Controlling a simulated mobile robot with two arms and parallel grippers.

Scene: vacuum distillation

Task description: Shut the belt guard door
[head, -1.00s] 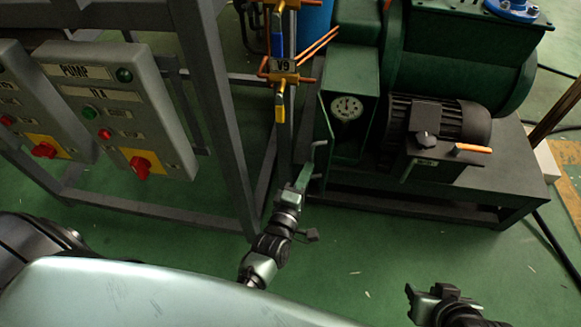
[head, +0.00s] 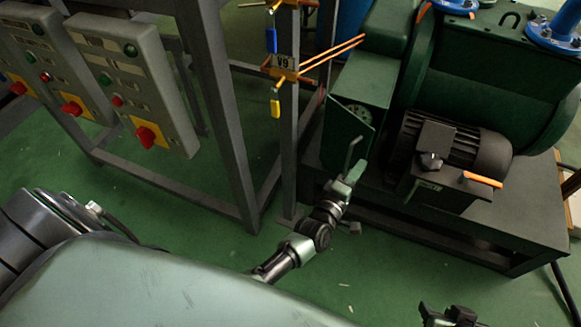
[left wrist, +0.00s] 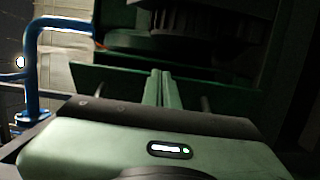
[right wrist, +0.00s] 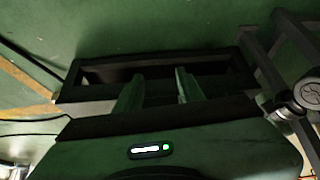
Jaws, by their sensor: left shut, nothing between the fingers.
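The belt guard door (head: 343,138) is a dark green panel on the green belt guard box, beside the motor. It stands partly open at an angle, with a round gauge (head: 359,111) partly hidden behind it. A grey bar handle (head: 351,152) shows near its lower edge. My left gripper (head: 352,174) is at the door's lower front, shut and empty. In the left wrist view its closed fingers (left wrist: 157,88) point at a dark green panel (left wrist: 105,80); I cannot tell whether they touch it. My right gripper (head: 450,316) is low at the right, open and empty; its parted fingers (right wrist: 158,88) show in the right wrist view.
A black motor (head: 455,145) sits on the dark plinth (head: 520,205) right of the door. A grey frame post (head: 215,110) and control boxes (head: 130,80) stand at left. Green floor (head: 400,275) in front is clear.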

